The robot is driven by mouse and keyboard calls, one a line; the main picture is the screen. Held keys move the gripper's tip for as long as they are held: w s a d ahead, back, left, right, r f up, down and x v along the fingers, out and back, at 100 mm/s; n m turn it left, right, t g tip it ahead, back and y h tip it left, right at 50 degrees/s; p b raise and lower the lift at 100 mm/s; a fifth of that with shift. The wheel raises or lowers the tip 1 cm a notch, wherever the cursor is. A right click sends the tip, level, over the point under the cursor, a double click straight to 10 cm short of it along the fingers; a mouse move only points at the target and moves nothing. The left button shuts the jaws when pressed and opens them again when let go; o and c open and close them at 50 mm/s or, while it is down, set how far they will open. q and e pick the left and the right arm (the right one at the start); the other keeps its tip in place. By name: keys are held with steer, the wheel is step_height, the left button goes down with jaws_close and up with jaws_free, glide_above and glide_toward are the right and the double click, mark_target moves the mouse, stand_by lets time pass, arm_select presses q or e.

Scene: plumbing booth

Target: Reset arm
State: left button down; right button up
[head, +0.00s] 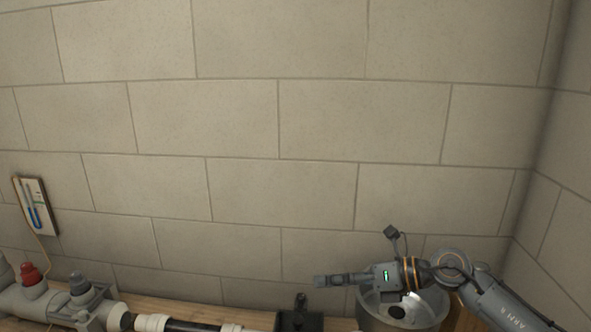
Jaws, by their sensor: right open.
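My right arm comes in from the lower right. Its right gripper (322,281) points left, above the bench and in front of the block wall. It is open and I see nothing between its fingers, though they are small and seen side-on. My left gripper does not show in the head view.
A metal pot or bucket (372,318) stands under the right gripper's wrist. A black fixture (300,318) is just left of it. A pipe run (150,322) with a red-capped valve (30,273) lies along the wooden bench at lower left. A framed panel (35,206) hangs on the wall.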

steer(key=s+a+r+m+t+y, duration=0.2)
steer(key=a+r+m+t+y, duration=0.25)
steer(key=m, duration=0.25)
steer(key=s+d+f+m+t+h, duration=0.2)
steer(key=d+f+m+t+h, duration=0.2)
steer(key=d+f+m+h, duration=0.65)
steer(key=s+d+f+m+t+h, duration=0.2)
steer(key=d+f+m+t+h, duration=0.3)
steer(key=m, duration=1.1)
steer(key=s+d+f+m+g+h, duration=0.25)
steer(key=s+f+m+g, duration=0.25)
steer(key=s+f+g, duration=0.55)
steer(key=s+f+m+g, duration=0.1)
steer(key=s+f+g, duration=0.1)
steer(key=s, duration=0.7)
steer(key=s+f+m+g, duration=0.2)
steer(key=s, duration=0.6)
step_height(320, 180, down, 28)
steer(key=b, duration=0.4)
steer(key=s+d+f+n+g+b, duration=0.1)
steer(key=s+d+f+g+b, duration=0.1)
steer(key=s+f, duration=1.6)
step_height(320, 180, down, 4)
steer(key=shift+d+r+b, duration=0.2)
steer(key=shift+b, duration=0.3)
